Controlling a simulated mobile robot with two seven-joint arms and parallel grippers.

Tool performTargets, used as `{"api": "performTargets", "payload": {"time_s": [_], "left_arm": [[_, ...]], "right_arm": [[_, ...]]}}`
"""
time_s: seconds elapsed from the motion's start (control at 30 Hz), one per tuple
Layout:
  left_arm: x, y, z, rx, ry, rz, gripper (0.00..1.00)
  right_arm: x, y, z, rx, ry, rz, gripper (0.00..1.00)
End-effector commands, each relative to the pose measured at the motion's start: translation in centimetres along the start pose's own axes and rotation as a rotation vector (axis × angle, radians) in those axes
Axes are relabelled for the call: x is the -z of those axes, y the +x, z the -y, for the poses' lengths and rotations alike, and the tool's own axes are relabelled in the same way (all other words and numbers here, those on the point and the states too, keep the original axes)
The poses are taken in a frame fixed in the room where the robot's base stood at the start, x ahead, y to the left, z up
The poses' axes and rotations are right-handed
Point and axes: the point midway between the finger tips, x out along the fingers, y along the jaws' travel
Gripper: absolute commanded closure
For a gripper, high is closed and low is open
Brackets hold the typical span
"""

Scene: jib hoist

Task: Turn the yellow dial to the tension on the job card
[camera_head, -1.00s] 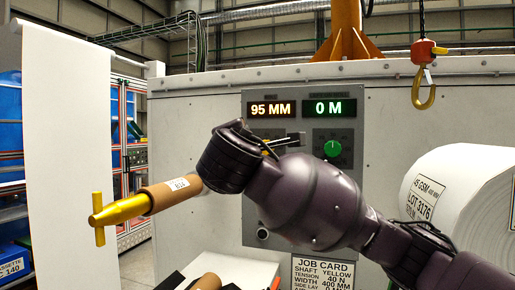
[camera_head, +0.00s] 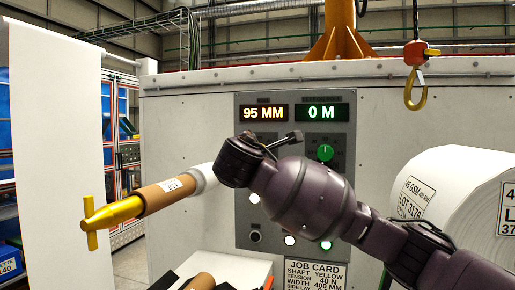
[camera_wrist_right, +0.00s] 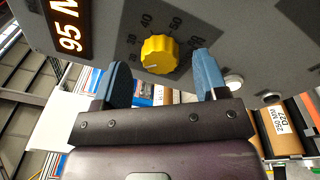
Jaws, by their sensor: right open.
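In the head view my right gripper (camera_head: 280,141) is in front of the panel (camera_head: 354,180), and the arm hides the dial. The job card (camera_head: 314,274) reads shaft yellow, tension 40 N, width 400 mm; its lower part is cut off. My left gripper is out of view.
Displays read 95 MM (camera_head: 264,113) and 0 M (camera_head: 324,112). A green knob (camera_head: 325,153) sits above my arm. A yellow-ended shaft with a brown core (camera_head: 163,193) sticks out left. A hook (camera_head: 415,90) hangs at right above a white paper roll (camera_head: 455,180).

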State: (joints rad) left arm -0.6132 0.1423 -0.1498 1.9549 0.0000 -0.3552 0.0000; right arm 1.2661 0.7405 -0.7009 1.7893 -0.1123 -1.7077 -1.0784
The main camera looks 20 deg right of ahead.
Motion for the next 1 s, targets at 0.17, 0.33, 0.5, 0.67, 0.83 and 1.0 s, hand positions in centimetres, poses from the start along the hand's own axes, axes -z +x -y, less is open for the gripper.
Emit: {"api": "performTargets", "payload": {"time_s": [0.17, 0.33, 0.5, 0.67, 0.83, 1.0], "left_arm": [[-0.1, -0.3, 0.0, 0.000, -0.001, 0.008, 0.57], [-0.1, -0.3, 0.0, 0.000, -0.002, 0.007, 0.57], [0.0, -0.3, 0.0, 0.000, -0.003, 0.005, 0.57], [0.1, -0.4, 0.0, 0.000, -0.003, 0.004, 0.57], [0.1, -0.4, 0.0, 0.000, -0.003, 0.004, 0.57], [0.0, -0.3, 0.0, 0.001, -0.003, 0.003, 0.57]], "right_arm": [[0.0, 1.4, 0.0, 0.001, 0.000, 0.001, 0.34], [0.0, 1.7, 0.0, -0.001, 0.001, 0.000, 0.34], [0.0, 1.7, 0.0, -0.001, 0.001, 0.000, 0.34], [0.0, 1.7, 0.0, 0.000, 0.001, 0.000, 0.57], [0.0, 1.6, 0.0, 0.000, 0.001, 0.000, 0.83], [0.0, 1.6, 0.1, -0.001, 0.009, 0.000, 0.83]]}}
